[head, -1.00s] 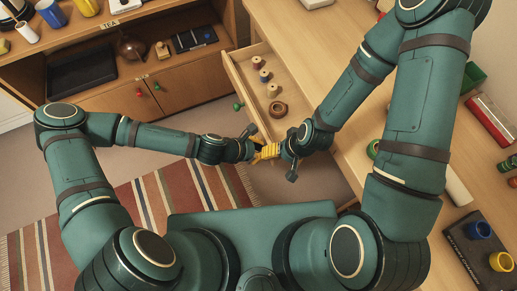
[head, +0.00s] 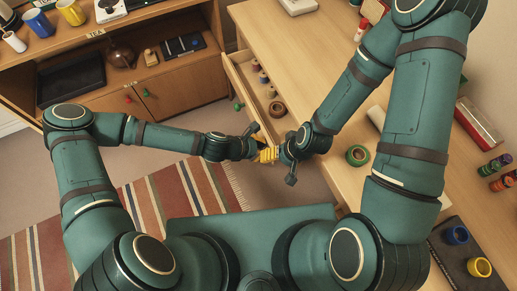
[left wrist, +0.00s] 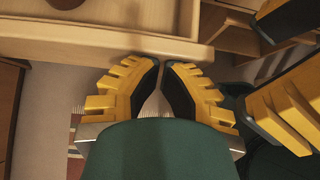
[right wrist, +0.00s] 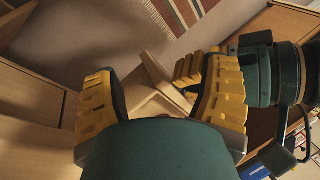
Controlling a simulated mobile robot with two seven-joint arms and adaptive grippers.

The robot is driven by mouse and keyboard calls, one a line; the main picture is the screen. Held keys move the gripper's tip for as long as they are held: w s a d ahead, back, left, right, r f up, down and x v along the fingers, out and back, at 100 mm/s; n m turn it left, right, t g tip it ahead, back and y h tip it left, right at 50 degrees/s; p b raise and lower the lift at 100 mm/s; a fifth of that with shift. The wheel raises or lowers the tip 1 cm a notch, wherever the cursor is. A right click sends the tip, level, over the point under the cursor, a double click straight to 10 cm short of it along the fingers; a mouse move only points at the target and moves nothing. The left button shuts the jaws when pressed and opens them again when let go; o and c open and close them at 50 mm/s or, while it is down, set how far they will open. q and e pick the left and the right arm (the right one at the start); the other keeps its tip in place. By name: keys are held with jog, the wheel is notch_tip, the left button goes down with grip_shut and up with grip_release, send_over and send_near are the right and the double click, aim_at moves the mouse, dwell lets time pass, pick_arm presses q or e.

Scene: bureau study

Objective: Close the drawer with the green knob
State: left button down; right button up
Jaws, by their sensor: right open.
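The open desk drawer (head: 236,79) has a green knob (head: 238,106) on its front. It sticks out a little from the desk's left side and holds several spools and a brown ring (head: 277,108). My left gripper (head: 262,147) is at the near end of the drawer front; in the left wrist view its fingertips (left wrist: 161,64) nearly meet, just before the wooden front. I cannot tell if they touch it. My right gripper (right wrist: 160,75) is open beside the left one, with a wooden edge beyond its fingers. The knob is hidden in both wrist views.
The desk top (head: 285,50) carries a green tape ring (head: 357,155), a red box (head: 478,125) and cups on a dark pad. A cabinet (head: 180,90) with red and green door knobs stands left. A striped rug (head: 150,215) covers the floor.

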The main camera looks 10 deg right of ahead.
pick_arm(q)
jog(key=w+d, duration=0.1)
jog(key=d, duration=0.2)
jog(key=w+d, duration=0.1)
jog(key=d, duration=0.2)
jog(key=w+d, duration=0.1)
jog(key=d, duration=0.2)
jog(key=shift+d, duration=0.35)
jog(key=shift+w+a+p, duration=0.1)
jog(key=shift+a+p, duration=0.05)
jog(key=shift+p, duration=0.15)
